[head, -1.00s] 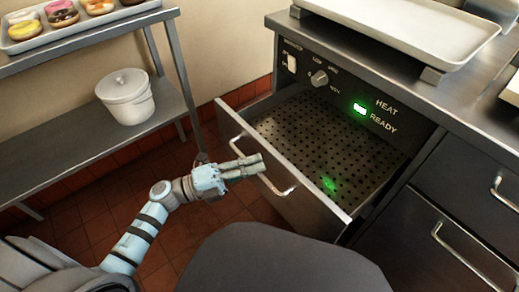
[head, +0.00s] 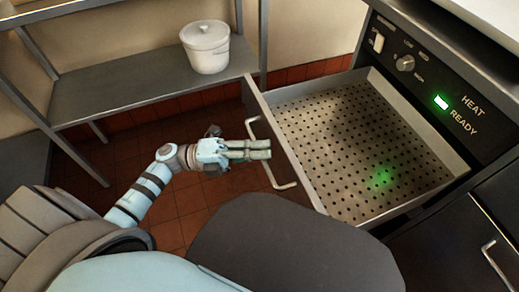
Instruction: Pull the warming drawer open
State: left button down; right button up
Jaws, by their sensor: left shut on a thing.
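The warming drawer (head: 357,152) stands pulled out from the cabinet on the right. It is empty and has a perforated metal floor. Its front panel (head: 283,143) faces left and carries a long metal bar handle (head: 283,186). My left gripper (head: 266,149) is at the handle, its fingers closed around the bar near the middle. The fingers hide that part of the handle. My right gripper is not in the view.
A control panel with a knob (head: 405,63) and a lit green HEAT READY light (head: 440,102) sits above the drawer. A metal shelf (head: 130,92) with a white lidded pot (head: 206,47) stands at the back left. The tiled floor (head: 190,205) beside the drawer is clear.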

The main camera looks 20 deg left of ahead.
pick_arm(q)
jog(key=c, duration=1.7)
grip_release()
jog(key=v, duration=1.2)
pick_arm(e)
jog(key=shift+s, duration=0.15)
